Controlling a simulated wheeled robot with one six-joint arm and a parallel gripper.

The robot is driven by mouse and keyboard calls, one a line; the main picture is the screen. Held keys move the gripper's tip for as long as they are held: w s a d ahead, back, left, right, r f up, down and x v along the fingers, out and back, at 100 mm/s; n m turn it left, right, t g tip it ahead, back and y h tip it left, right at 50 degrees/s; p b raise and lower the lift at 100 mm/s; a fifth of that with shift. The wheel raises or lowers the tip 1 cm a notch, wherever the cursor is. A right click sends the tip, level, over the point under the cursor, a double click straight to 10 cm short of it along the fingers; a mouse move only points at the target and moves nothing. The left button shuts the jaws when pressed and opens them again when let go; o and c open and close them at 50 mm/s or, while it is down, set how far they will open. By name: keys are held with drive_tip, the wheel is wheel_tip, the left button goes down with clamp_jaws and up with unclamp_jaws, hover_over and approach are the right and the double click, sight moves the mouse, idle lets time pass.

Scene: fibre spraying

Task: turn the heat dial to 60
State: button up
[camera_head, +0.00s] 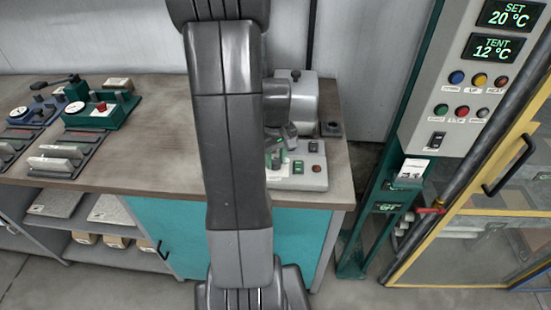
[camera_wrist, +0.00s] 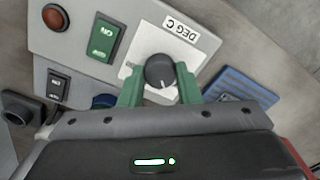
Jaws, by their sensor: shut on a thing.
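The heat dial (camera_wrist: 160,71) is a round dark knob on a white plate marked DEG C, in the wrist view. A pale pointer line shows at its lower edge; no scale numbers are readable. The green fingers of my gripper (camera_wrist: 158,77) stand on either side of the dial and are shut on it. In the head view my gripper (camera_head: 275,153) is down at the grey control box (camera_head: 312,179) on the bench, and my arm hides much of that area, the dial included. A display (camera_head: 508,15) at upper right reads SET 20 °C.
Beside the dial are a green ON switch (camera_wrist: 105,38), an orange-red lamp (camera_wrist: 55,17) and a black switch (camera_wrist: 58,88). A blue ribbed piece (camera_wrist: 240,86) lies to the right. A TENT display (camera_head: 493,47) reads 12 °C.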

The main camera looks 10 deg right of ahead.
sight(275, 161)
drive_tip(key=m+b, duration=0.1)
drive_tip(key=m, duration=0.3)
drive_tip(key=shift+m, duration=0.4)
idle(0.4)
drive_tip(key=o, duration=1)
drive_tip(key=shift+r, duration=0.1)
wheel_tip(275, 161, up, 14)
drive_tip(key=shift+f, duration=0.15)
wheel_tip(275, 161, down, 14)
drive_tip(key=shift+r, duration=0.1)
idle(0.3)
